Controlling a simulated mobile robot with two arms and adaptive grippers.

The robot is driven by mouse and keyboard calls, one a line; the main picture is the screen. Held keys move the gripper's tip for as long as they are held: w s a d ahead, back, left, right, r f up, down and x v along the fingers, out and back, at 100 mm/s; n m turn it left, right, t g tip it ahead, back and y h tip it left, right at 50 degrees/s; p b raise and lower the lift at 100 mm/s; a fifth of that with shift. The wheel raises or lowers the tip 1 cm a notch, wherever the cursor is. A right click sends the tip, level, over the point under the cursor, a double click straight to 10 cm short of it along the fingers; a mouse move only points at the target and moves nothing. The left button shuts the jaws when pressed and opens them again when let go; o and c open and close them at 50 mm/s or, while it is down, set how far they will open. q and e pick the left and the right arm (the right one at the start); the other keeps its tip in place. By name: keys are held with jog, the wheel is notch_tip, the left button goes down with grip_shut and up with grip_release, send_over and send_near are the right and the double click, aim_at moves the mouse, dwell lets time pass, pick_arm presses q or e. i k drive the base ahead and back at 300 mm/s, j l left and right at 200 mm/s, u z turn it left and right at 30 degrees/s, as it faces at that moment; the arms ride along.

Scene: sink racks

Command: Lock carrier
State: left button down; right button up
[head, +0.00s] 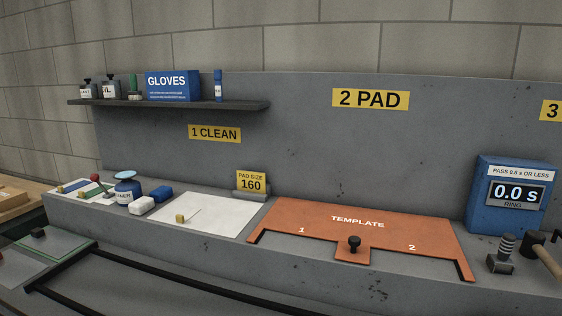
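Neither of my grippers is in view in the head view. No part is clearly marked as the carrier, and I cannot tell whether one is in the picture. A frame of black rails (180,284) lies low at the front left, cut off by the bottom edge. An orange plate marked TEMPLATE (330,230), with cutouts labelled 1 and 2, lies on the grey ledge. A black knob (354,242) stands on the plate's middle tab. No lock or latch can be made out for certain.
A blue box (515,170) reading 0.0 s stands at the right, behind a ribbed post (506,250) and a hammer (546,257). A white sheet (215,213) and several small bottles and blocks sit left. A dark shelf (170,106) holds a gloves box (172,86).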

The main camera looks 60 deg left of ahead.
aim_at(95, 177)
jog(key=u, duration=2.95)
